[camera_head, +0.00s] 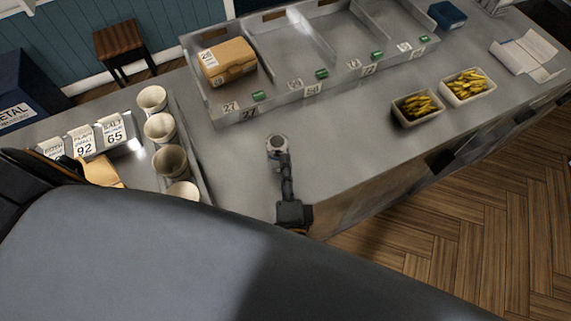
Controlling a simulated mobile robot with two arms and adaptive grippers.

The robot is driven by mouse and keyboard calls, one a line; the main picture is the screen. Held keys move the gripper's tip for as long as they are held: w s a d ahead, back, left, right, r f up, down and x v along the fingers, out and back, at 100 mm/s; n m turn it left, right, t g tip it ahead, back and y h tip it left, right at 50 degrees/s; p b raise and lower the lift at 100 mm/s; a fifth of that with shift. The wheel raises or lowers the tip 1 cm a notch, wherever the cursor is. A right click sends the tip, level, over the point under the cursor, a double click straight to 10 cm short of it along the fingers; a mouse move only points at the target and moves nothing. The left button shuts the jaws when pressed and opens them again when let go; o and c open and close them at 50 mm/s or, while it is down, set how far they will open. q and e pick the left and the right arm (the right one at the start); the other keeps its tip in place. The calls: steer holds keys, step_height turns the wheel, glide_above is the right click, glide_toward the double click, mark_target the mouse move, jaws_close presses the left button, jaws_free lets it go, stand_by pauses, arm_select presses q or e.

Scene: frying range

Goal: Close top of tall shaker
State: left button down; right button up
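A small round metal thing (276,144) with a pale rim and a dark middle stands on the grey counter, seen from almost straight above. It looks like the tall shaker; its height and the state of its top are too small to tell.
A metal tray (201,177) with several pale cups stands left, beside labelled containers (90,141) and a tan packet (102,172). A divided metal bin (236,117) holding a brown box (228,61) is behind. Two tubs of fries (418,107) (467,86) stand right. Counter around the round thing is clear.

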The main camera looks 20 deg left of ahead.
arm_select(q)
steer(key=c, duration=1.5)
jaws_free()
steer(key=v, duration=1.2)
